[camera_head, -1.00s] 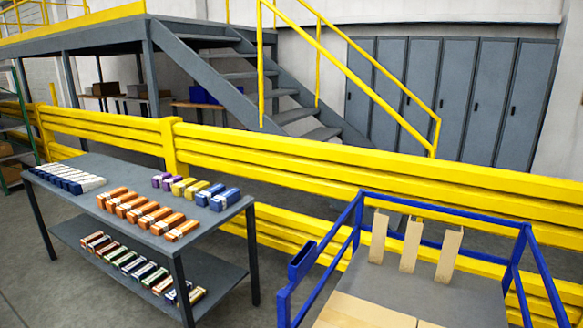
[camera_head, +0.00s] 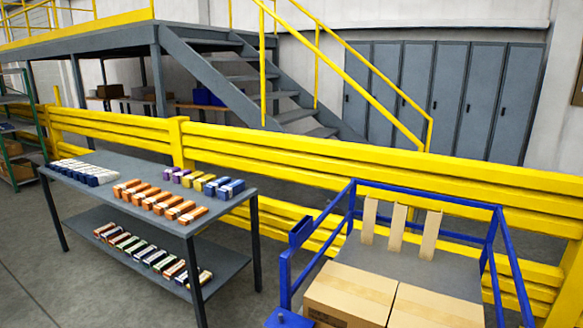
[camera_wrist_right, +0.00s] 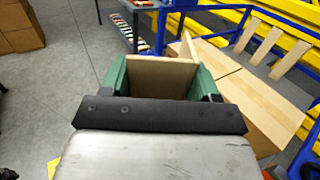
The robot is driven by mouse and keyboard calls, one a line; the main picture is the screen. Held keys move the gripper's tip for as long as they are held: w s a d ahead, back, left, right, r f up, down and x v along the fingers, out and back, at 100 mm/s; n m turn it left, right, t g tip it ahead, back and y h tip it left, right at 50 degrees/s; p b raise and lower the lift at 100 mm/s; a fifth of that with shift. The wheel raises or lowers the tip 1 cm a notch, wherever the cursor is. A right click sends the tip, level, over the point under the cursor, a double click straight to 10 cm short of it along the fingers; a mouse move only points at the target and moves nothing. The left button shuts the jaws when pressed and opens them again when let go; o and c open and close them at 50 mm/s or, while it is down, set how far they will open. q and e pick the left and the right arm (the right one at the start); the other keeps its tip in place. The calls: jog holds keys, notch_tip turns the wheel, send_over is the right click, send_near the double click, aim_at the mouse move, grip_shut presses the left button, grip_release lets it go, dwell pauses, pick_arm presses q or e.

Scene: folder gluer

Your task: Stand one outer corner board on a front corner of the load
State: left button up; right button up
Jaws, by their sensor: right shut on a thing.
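My right gripper (camera_wrist_right: 160,82) shows in the right wrist view, its green fingers shut on a tan corner board (camera_wrist_right: 158,74) with an L-shaped fold at its right side. The held board's lower part is hidden by the gripper. The load of tan cartons (camera_head: 350,292) sits in the blue-framed cart at the lower right of the head view; a carton top also shows right of the gripper in the wrist view (camera_wrist_right: 245,86). Three more tan boards (camera_head: 397,228) lean at the cart's far side. My left gripper is in neither view.
The cart's blue rails (camera_head: 420,197) stand around the load. A grey two-level table (camera_head: 110,177) with rows of small coloured boxes is to its left. A yellow barrier (camera_head: 330,165) runs behind both. Grey floor (camera_head: 110,290) is open at the front left.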

jog(key=shift+w+d+r+n+g+y, duration=0.8)
jog(key=shift+d+n+g+y, duration=1.15)
jog(key=shift+d, duration=3)
jog(key=s+a+f+m+t+h, duration=0.2)
jog(key=a+m+t+h, duration=0.1)
jog(key=a+m+h, duration=0.2)
jog(key=s+a+f+m+t+h, duration=0.2)
jog(key=a+m+h, duration=0.3)
jog(key=h, duration=0.3)
jog(key=shift+s+a+f+t, duration=0.2)
jog(key=shift+f+t, duration=0.2)
jog(key=shift+t, duration=0.25)
